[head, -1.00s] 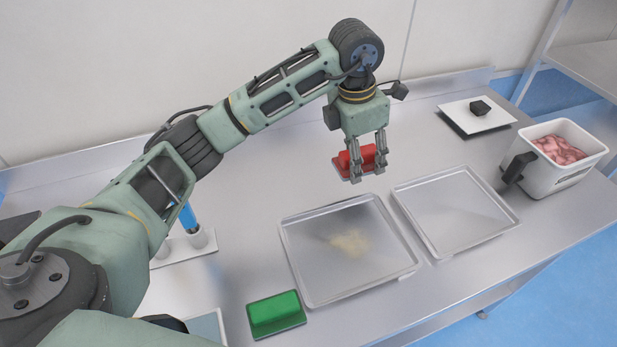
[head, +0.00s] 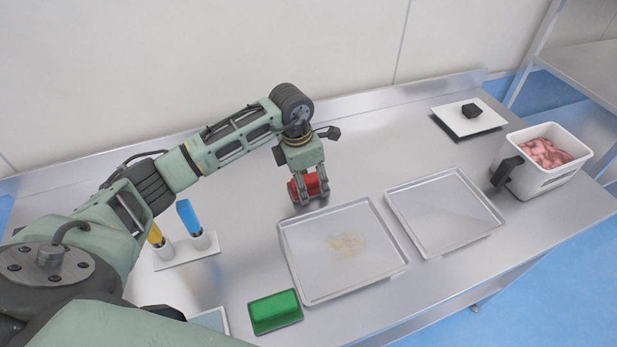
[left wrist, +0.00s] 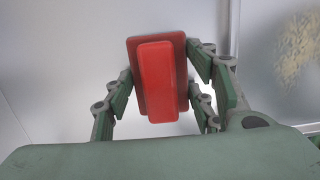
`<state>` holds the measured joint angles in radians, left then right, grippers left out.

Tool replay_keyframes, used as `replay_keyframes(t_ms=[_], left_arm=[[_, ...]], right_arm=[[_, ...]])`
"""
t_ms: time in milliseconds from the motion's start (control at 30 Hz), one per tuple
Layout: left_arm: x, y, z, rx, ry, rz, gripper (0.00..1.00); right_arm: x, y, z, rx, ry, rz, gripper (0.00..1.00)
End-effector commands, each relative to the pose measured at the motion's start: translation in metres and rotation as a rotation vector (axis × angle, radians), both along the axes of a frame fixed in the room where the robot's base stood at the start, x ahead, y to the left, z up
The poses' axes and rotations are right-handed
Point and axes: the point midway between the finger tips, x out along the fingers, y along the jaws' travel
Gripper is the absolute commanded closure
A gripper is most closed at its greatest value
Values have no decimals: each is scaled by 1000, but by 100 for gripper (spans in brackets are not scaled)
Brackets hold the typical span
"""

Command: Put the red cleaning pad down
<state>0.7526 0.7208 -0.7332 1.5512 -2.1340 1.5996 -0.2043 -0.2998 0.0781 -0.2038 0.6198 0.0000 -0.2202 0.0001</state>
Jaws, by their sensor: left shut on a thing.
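The red cleaning pad (head: 307,186) is between the fingers of my left gripper (head: 309,194), just behind the left tray in the head view. The left gripper is shut on it. In the left wrist view the red pad (left wrist: 157,80) shows a raised block handle on a wider red base, with the left gripper's fingers (left wrist: 158,92) on both sides. The pad is low, at or close to the table top; I cannot tell whether it touches. My right gripper is not in view.
The left metal tray (head: 345,285) holds a pale smear; the right tray (head: 440,215) is empty. A green pad (head: 275,312) lies in front. A white holder (head: 190,252) with blue and yellow-handled tools stands left. A white tub (head: 548,182) of pink pieces stands right.

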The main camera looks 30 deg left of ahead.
Motion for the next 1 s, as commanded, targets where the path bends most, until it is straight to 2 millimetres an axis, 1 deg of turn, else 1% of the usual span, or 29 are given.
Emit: replay_keyframes(t_ms=[200, 467, 500, 700, 1000], left_arm=[[1, 0, 0, 0, -2, -1, 70], [0, 0, -10, -1, -1, -1, 70], [0, 0, -9, 0, 0, -1, 47], [-1, 0, -10, 1, 3, 0, 30], [0, 0, -8, 0, 1, 0, 30]], right_arm=[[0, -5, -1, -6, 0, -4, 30], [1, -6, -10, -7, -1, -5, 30], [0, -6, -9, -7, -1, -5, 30], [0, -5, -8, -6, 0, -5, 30], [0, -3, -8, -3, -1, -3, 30]])
